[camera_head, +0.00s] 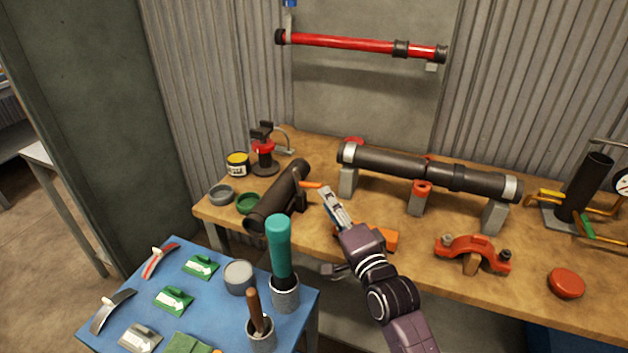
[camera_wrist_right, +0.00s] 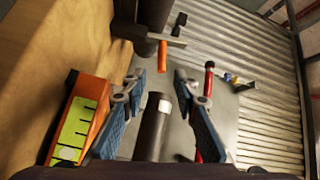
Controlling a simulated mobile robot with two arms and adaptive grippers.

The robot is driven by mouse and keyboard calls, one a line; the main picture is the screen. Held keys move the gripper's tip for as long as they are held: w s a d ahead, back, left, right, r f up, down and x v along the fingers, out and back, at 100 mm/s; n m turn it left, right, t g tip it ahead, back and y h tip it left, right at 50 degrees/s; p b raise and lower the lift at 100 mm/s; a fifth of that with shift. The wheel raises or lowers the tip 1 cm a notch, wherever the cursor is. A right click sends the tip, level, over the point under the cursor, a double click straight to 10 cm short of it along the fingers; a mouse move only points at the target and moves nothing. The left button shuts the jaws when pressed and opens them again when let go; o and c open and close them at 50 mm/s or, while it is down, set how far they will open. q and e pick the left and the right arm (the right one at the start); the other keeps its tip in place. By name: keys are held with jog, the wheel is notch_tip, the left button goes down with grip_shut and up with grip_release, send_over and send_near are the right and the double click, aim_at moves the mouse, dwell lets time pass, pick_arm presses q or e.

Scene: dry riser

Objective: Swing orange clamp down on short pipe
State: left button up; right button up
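The short pipe (camera_head: 275,200) is a dark pipe lying at a slant on the left part of the workbench. The orange clamp (camera_head: 310,184) shows as a small orange bar at the pipe's right side. In the wrist view the orange bar (camera_wrist_right: 163,78) lies ahead, beyond the fingertips, with dark pipe (camera_wrist_right: 152,15) behind it. My right gripper (camera_head: 330,192) is just right of the orange bar in the head view. Its blue-padded fingers (camera_wrist_right: 158,82) are apart and hold nothing that I can see. My left gripper is not in view.
A long dark pipe (camera_head: 400,166) rests on grey blocks behind my right arm. An orange tool (camera_head: 385,238) with a yellow-green face lies by the gripper. A red clamp (camera_head: 473,250) is right. A blue table (camera_head: 215,330) with tools and cups stands in front.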

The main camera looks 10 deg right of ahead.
aim_at(319, 186)
jog(key=w+b, duration=0.2)
jog(key=w, duration=0.1)
jog(key=shift+a+r, duration=0.1)
jog(key=shift+a, duration=0.2)
jog(key=w, duration=0.1)
jog(key=w+b, duration=0.1)
jog(key=w, duration=0.1)
jog(key=shift+w+a, duration=0.1)
jog(key=shift+a, duration=0.2)
jog(key=shift+w+r+b, duration=0.1)
jog(key=shift+w+b, duration=0.15)
jog(key=shift+b, duration=0.05)
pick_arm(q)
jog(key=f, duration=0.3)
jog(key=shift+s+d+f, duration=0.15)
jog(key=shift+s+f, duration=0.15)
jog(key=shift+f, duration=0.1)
pick_arm(e)
jog(key=shift+c, duration=0.4)
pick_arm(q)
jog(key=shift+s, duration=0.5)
pick_arm(e)
grip_shut()
